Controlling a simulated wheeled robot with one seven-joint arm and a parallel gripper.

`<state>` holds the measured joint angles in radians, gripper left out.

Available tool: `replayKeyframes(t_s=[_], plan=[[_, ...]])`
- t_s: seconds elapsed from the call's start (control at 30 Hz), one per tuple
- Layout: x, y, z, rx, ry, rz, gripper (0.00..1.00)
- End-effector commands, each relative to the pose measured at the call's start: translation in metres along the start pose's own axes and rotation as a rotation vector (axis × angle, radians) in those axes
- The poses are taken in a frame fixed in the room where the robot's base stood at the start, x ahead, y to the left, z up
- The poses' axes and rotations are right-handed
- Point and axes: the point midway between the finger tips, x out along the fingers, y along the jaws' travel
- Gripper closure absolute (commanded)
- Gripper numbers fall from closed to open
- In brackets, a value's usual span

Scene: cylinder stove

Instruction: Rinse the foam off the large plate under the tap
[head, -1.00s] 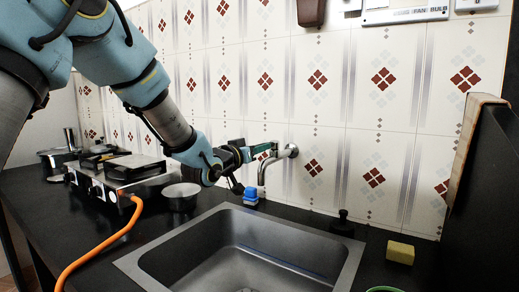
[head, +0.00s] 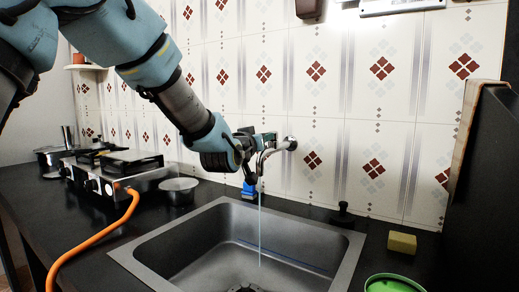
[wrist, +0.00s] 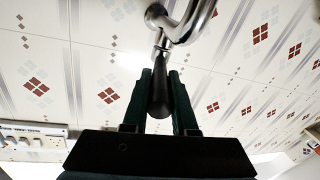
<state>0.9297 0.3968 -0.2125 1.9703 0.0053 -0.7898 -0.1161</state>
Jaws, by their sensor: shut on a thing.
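The metal tap (head: 276,148) comes out of the tiled wall above the sink, and a thin stream of water (head: 260,225) falls from it into the basin. My gripper (head: 256,142) is at the tap. In the wrist view its two dark green fingers (wrist: 160,80) are shut on the dark tap handle (wrist: 160,98), below the curved chrome pipe (wrist: 185,22). A round green-rimmed thing (head: 392,277) is cut off at the bottom right; I cannot tell whether it is the large plate. No foam is visible.
The steel sink (head: 180,240) is set in the black counter. A yellow sponge (head: 402,243) and a black stopper-like thing (head: 342,216) lie to its right. A blue item (head: 249,190) stands behind it. The stove (head: 120,170), its orange hose (head: 90,240) and a metal bowl (head: 178,190) are left.

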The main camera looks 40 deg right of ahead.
Motion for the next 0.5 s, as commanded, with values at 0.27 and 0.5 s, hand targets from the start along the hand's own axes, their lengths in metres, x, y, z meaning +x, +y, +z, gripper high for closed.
replayKeyframes(t_s=[0.27, 0.5], plan=[[-0.0001, 0.0056, -0.0006, -0.003, 0.016, -0.066, 1.00], [-0.0003, 0.0054, -0.0016, -0.003, 0.015, -0.069, 1.00]])
